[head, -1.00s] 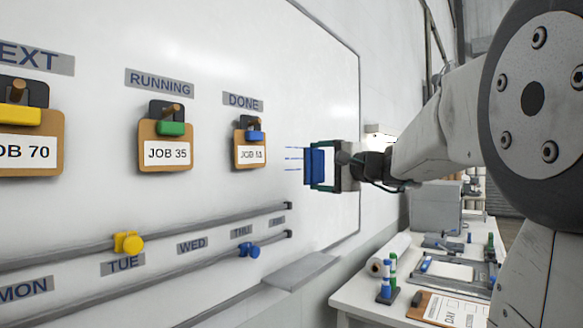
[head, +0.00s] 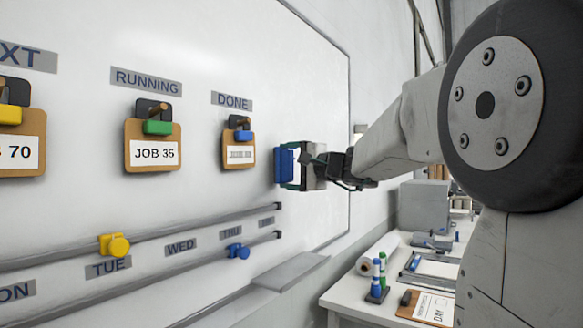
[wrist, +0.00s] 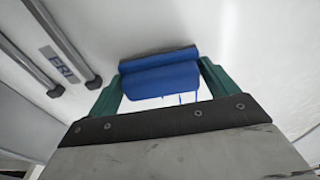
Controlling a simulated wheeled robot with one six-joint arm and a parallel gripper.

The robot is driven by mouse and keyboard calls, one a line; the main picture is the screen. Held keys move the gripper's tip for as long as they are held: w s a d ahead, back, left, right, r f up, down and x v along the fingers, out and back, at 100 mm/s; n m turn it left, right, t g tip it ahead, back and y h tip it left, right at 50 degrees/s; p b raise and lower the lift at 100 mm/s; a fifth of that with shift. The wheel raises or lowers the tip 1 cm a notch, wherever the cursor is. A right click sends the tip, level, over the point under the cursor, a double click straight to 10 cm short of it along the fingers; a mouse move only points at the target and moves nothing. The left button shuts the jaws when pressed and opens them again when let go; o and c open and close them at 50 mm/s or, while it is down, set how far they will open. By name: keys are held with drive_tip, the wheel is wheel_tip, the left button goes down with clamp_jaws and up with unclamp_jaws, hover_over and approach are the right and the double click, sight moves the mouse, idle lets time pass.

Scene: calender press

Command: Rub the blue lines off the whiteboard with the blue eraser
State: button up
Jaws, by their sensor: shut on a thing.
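My gripper (head: 297,167) is shut on the blue eraser (head: 283,165), at the right part of the whiteboard (head: 300,75). In the wrist view the eraser (wrist: 160,78) sits between the two green fingers, with its dark pad toward the board. The eraser is against or very close to the board; I cannot tell whether it touches. Short blue lines (wrist: 181,98) show in the wrist view just below the eraser. In the head view no lines show; the eraser and gripper cover that spot.
A clipboard (head: 239,153) under DONE hangs just left of the eraser. Two grey rails (head: 170,236) with yellow (head: 114,245) and blue (head: 238,251) magnets run below, and a tray ledge (head: 280,278) lies lower. A bench (head: 345,305) with markers stands at right.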

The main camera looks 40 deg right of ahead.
sight(291, 151)
drive_tip(key=shift+x, duration=1)
idle(0.5)
drive_tip(key=shift+w+d+r, duration=1)
drive_tip(key=shift+w+d, duration=1.25)
drive_tip(key=shift+d, duration=3.95)
drive_tip(key=shift+s+a, duration=0.8)
drive_tip(key=shift+a, duration=1.3)
drive_tip(key=shift+s+a, duration=0.8)
drive_tip(key=shift+a, duration=1.3)
drive_tip(key=shift+s+a, duration=0.8)
drive_tip(key=shift+a, duration=1.35)
drive_tip(key=shift+w+d+r, duration=0.1)
drive_tip(key=shift+w+r, duration=0.05)
drive_tip(key=shift+r, duration=0.8)
drive_tip(key=w+d, duration=0.2)
drive_tip(key=d, duration=0.4)
drive_tip(key=shift+w+d, duration=0.2)
drive_tip(key=shift+d, duration=0.05)
